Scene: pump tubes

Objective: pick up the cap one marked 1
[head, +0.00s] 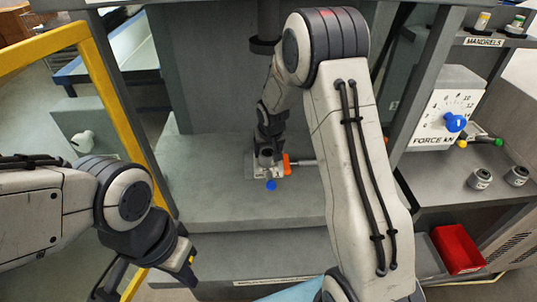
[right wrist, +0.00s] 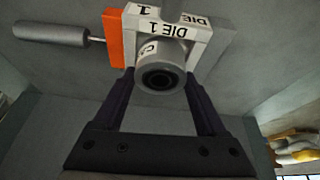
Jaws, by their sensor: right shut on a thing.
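A grey metal cap (right wrist: 160,72) with a dark round opening shows in the right wrist view. Its label begins "CA"; the rest is hidden. It sits against the white block marked DIE 1 (right wrist: 198,44), which also shows in the head view (head: 262,172) on the grey bench. My right gripper (right wrist: 158,80) is shut on the cap, one finger on each side. In the head view the right gripper (head: 268,152) is over the die and the cap is mostly hidden. My left gripper (head: 148,277) is open and empty at the lower left, well away from the die.
An orange plate (head: 286,165) with a grey handle (head: 304,162) adjoins the die. A blue ball (head: 271,185) is in front. A yellow frame (head: 112,85) rises at left.

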